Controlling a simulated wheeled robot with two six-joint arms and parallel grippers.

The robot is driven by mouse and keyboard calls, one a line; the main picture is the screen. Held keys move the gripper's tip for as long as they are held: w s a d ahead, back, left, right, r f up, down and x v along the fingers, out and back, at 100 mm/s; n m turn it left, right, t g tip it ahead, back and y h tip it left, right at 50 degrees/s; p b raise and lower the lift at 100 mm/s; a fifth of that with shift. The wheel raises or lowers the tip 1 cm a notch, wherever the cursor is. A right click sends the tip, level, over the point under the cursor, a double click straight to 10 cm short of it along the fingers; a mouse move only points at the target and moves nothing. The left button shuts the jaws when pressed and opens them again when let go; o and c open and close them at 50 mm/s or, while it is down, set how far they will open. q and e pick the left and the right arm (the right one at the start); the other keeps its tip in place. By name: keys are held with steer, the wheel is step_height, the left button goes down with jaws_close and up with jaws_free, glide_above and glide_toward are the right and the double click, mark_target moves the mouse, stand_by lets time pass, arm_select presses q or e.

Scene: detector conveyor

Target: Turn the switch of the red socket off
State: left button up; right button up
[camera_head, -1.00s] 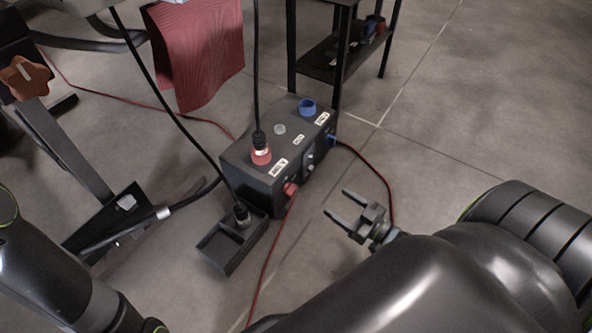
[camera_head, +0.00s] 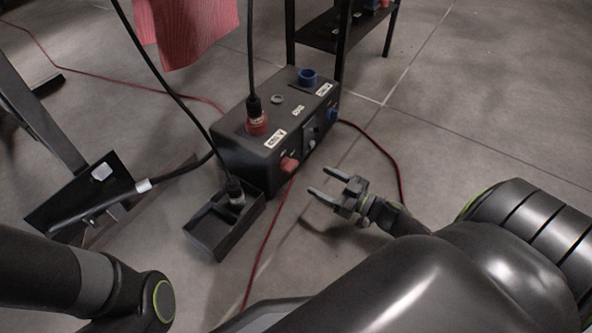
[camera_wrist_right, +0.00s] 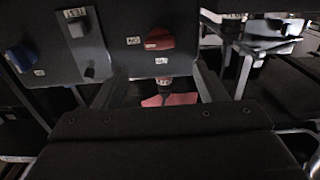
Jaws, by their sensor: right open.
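A black socket box (camera_head: 237,160) stands on the floor in the middle of the head view. On its top, a black plug sits in the red socket (camera_head: 257,124), and a blue socket (camera_head: 307,77) is at the far end. The red switch (camera_head: 289,164) is on the box's front side. My right gripper (camera_head: 321,184) is open and empty, just right of the red switch and apart from it. In the right wrist view the red switch (camera_wrist_right: 160,38) is above and between the fingers, with a blue switch (camera_wrist_right: 21,58) at the left. My left gripper is not in view; only its arm shows.
A small black tray (camera_head: 238,238) holding a plug stands left of the box. A red cable runs over the floor in front. A black shelf (camera_head: 330,32) stands behind, and a red cloth (camera_head: 190,30) hangs at upper left. Floor to the right is clear.

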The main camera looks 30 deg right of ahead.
mark_target(294, 167)
steer(key=b+x, duration=0.3)
steer(key=x, duration=0.5)
steer(key=shift+f, duration=0.1)
steer(key=shift+x, duration=0.75)
steer(key=shift+c, duration=0.3)
steer(key=c, duration=0.9)
